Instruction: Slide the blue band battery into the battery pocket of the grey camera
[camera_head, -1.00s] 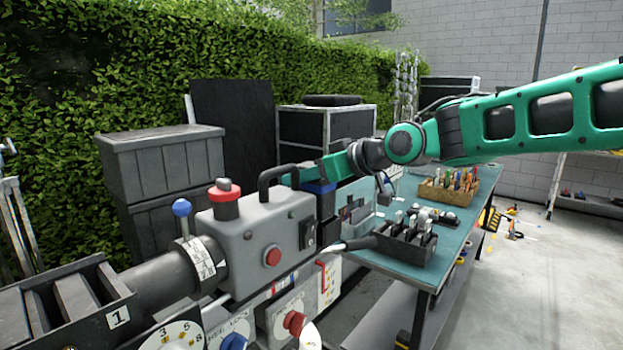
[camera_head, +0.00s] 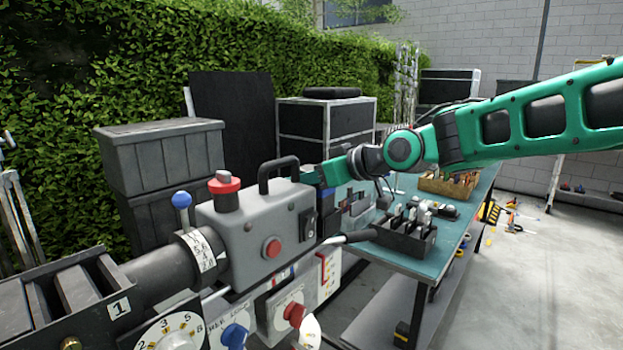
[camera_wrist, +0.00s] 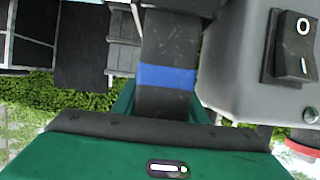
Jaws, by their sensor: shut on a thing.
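The grey camera (camera_head: 262,225) stands in the left middle of the head view, with a black top handle, a red knob and a black switch on its side. In the wrist view its grey side (camera_wrist: 235,75) fills the right. My gripper (camera_wrist: 162,112) is shut on the dark battery with a blue band (camera_wrist: 167,77), which extends upward from the jaws beside the camera. The battery's far end meets or passes behind a dark part at the top edge. I cannot tell how far it sits in the pocket. In the head view my gripper (camera_head: 318,178) is at the camera's rear edge, partly hidden.
A teal workbench (camera_head: 440,262) stands behind and to the right, with a black divided tray (camera_head: 403,240) and a tan box (camera_head: 448,187). Grey bins (camera_head: 165,160) and black cases (camera_head: 325,130) stand by the hedge. Concrete floor is open at right.

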